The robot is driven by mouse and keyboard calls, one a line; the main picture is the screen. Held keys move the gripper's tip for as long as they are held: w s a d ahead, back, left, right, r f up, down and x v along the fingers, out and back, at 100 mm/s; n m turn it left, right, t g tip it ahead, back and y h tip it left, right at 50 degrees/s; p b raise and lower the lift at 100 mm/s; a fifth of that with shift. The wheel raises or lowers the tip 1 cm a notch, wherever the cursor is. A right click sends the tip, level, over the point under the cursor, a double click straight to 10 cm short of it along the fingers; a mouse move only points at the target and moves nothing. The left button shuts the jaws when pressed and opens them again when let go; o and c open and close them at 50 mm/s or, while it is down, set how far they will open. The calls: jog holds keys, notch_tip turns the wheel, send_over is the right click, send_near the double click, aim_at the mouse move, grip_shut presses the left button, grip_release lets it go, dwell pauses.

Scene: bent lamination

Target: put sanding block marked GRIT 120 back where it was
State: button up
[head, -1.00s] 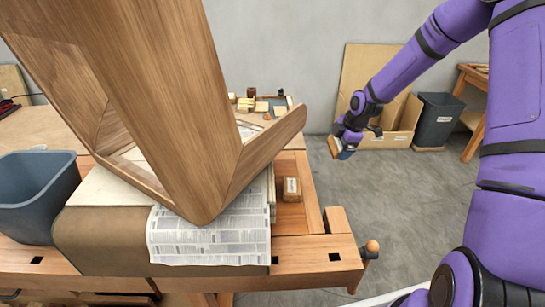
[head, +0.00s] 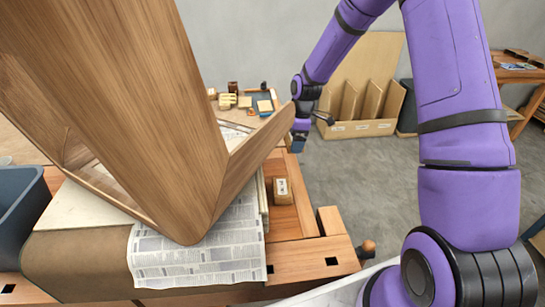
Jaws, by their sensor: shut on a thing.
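My gripper (head: 300,130) is at the end of my arm, beside the right end of the bent wooden frame, over the bench's far right side. It is shut on a small block, which is mostly hidden now behind the frame and the gripper; no marking on it can be read. Another small brown block (head: 282,190) with a pale label stands on the bench, right of the newspaper; its lettering is too small to read. My gripper is behind and above this block, apart from it.
The large bent wooden frame (head: 150,110) fills the left and stands over newspaper (head: 195,262) on the bench (head: 310,258). Small blocks and a blue tray (head: 270,99) lie at the bench's far end. A divided wooden rack (head: 362,128) stands on the floor behind. A grey bin (head: 12,215) is at left.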

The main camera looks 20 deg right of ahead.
send_near(271, 164)
jog(key=shift+a+f, duration=0.15)
jog(key=shift+f, duration=0.35)
jog(key=shift+a+f, duration=0.15)
jog(key=shift+f, duration=2.35)
jog(key=shift+w+a+f, duration=0.1)
jog(key=shift+a+f, duration=0.15)
jog(key=o, duration=0.5)
jog(key=shift+o, duration=0.2)
notch_tip(271, 164, up, 12)
jog(key=d, duration=0.1)
jog(key=shift+d, duration=0.4)
jog(key=shift+d, duration=0.1)
